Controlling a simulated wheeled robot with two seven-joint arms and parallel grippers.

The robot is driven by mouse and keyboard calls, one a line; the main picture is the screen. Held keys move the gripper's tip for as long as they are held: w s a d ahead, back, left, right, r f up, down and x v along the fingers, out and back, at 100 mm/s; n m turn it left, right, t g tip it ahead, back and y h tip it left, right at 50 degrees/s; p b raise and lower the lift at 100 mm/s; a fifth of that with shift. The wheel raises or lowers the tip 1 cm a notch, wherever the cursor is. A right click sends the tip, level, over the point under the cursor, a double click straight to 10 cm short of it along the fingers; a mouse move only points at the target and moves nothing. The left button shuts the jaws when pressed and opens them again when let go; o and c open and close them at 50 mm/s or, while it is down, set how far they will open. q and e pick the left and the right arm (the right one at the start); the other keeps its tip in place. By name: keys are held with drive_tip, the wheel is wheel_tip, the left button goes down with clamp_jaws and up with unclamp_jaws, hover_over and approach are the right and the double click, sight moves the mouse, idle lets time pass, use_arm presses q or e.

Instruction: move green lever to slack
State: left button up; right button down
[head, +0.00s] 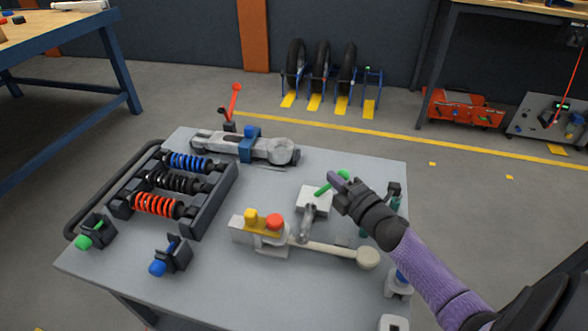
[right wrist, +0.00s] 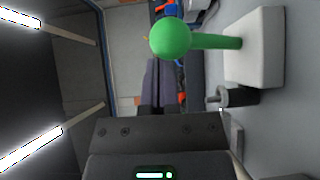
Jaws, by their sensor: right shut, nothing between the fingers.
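The green lever (head: 324,189) stands out of a small white block (head: 314,206) on the grey table, right of centre in the head view. In the right wrist view its round green knob (right wrist: 170,38) and green rod (right wrist: 217,42) show large, with the rod running into the white block (right wrist: 255,47). My right gripper (head: 337,182) is shut and empty, close beside the lever's knob end. In the wrist view its fingers (right wrist: 160,82) lie together near the knob; I cannot tell whether they touch it. My left gripper is not in view.
A yellow and red-knobbed fixture with a pale arm (head: 320,246) lies in front of the lever. A grey clamp with a blue block (head: 249,144) is behind. A rack of coloured springs (head: 172,183) stands left. Small holders line the table's right edge. Bare tabletop (head: 215,285) lies front left.

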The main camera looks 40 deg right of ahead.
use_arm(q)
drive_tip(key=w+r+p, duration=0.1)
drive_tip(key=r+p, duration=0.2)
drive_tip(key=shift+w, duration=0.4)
use_arm(e)
drive_tip(key=s, duration=0.9)
drive_tip(key=shift+s+a+r, duration=0.15)
drive_tip(key=shift+s+a, duration=0.05)
drive_tip(key=shift+s, duration=0.05)
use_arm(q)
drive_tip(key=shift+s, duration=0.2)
